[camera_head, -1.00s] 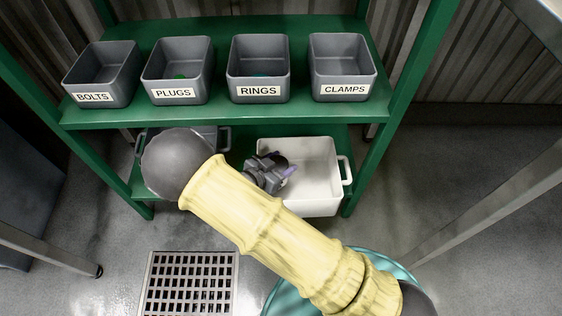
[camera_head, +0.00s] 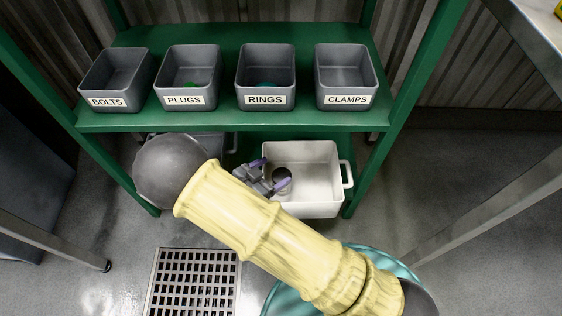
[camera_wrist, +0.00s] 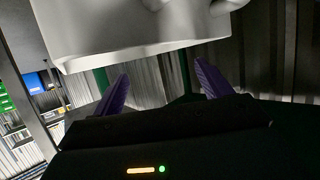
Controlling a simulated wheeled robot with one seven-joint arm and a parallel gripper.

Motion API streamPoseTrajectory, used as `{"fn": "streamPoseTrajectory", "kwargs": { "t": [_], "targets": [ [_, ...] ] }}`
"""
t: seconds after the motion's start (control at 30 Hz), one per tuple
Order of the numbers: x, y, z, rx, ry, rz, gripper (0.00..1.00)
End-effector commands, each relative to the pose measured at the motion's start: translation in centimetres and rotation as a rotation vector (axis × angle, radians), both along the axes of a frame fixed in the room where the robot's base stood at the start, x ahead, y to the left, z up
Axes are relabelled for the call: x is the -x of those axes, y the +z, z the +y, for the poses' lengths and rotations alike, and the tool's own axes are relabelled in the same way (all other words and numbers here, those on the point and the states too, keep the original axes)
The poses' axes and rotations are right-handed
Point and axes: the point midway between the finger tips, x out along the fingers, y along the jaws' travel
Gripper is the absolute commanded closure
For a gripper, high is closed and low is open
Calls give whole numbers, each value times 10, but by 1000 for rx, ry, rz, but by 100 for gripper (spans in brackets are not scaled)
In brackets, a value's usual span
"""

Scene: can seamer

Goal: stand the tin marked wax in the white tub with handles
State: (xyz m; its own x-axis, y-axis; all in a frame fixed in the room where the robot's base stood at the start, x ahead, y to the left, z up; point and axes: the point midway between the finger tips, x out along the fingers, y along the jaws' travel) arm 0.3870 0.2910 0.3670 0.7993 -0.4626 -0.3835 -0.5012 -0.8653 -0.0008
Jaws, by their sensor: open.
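The white tub with handles (camera_head: 326,205) stands on the lower green shelf; its right handle shows.
A grey tub (camera_head: 215,142) sits on the lower shelf at left, partly hidden by my arm. Above are grey bins for bolts (camera_head: 104,101), plugs (camera_head: 185,99), rings (camera_head: 266,98) and clamps (camera_head: 346,99). Green shelf posts flank the tubs. A floor grate (camera_head: 195,282) lies in front.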

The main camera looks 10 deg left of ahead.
Motion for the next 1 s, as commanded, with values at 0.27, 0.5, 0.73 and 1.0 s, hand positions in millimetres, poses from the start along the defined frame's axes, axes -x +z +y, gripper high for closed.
{"fn": "streamPoseTrajectory", "kwargs": {
  "t": [0.27, 0.5, 0.73, 1.0],
  "targets": [
    [38, 21, 22, 0, 1, 0, 23],
    [45, 21, 26, 0, -1, 0, 23],
    [45, 21, 26, 1, 0, -1, 23],
    [44, 21, 26, 0, 0, 0, 23]
  ]
}}
